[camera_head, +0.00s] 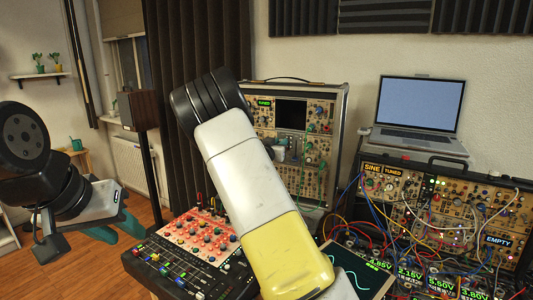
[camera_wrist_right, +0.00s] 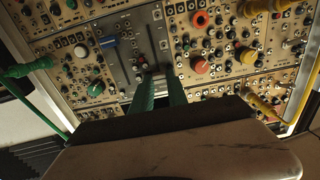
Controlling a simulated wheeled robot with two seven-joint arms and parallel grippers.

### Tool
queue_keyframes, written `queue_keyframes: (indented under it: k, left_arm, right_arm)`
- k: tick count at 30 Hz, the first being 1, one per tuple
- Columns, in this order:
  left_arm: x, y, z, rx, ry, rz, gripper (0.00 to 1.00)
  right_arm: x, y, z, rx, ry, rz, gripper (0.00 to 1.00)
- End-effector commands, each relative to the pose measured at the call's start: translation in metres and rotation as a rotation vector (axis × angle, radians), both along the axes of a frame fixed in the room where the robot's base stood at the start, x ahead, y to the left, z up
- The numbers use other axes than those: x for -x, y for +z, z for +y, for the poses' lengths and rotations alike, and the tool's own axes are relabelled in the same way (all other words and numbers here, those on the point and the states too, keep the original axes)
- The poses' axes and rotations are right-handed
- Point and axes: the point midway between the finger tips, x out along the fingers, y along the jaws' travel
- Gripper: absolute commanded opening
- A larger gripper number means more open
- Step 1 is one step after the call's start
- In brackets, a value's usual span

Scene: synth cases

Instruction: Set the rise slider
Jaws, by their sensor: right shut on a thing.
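The upright synth case (camera_head: 337,150) stands behind my right arm in the head view. In the head view my right forearm hides most of that gripper. My left gripper (camera_head: 116,230) is at the lower left, open and empty.
A red-panelled mixer (camera_head: 200,240) lies below the case. A second synth case (camera_head: 450,205) with many patch cables and a laptop (camera_head: 417,105) stand at the right. Green plugs (camera_wrist_right: 28,68) and yellow cables (camera_wrist_right: 262,105) flank the panel close to my right gripper.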

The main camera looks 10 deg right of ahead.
Motion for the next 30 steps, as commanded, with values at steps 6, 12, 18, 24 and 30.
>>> queue_keyframes:
  k: [6,12,18,24,30]
  left_arm:
    - [0.0,0.0,0.0,0.0,0.0,0.0,0.36]
    - [0.0,0.0,0.0,0.0,0.0,0.0,0.36]
    - [0.0,0.0,0.0,0.0,0.0,0.0,0.36]
    - [0.0,0.0,0.0,0.0,0.0,0.0,0.36]
    - [0.0,0.0,0.0,0.0,0.0,0.0,0.36]
  right_arm:
    - [-0.001,0.004,0.0,0.003,0.001,-0.007,0.0]
    - [-0.001,0.004,0.0,0.003,0.0,-0.007,0.42]
    - [-0.001,0.003,0.0,0.002,0.0,-0.005,0.42]
    - [0.007,0.003,0.006,-0.001,0.001,-0.004,0.42]
    - [0.034,0.003,0.028,0.0,0.003,-0.004,0.42]
